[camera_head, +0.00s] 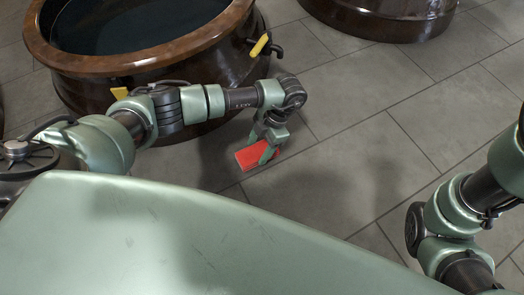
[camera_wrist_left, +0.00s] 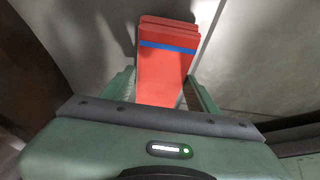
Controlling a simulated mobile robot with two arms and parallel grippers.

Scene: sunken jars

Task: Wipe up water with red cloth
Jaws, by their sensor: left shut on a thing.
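The red cloth (camera_head: 247,158) is a folded red block beside the large brown jar, over the grey tile floor. In the left wrist view the cloth (camera_wrist_left: 166,68) shows a blue stripe and stacked folds. My left gripper (camera_head: 266,152) points down and is shut on the cloth, with one finger on each side of it. I cannot tell whether the cloth touches the floor. I cannot make out any water on the floor. My right arm shows at the right edge, but its gripper is out of view.
A large brown jar (camera_head: 150,65) with dark liquid inside and yellow-handled fittings (camera_head: 259,45) stands at the upper left, close to my left arm. Another brown jar (camera_head: 385,18) stands at the top right. The tiled floor (camera_head: 370,130) between them is clear.

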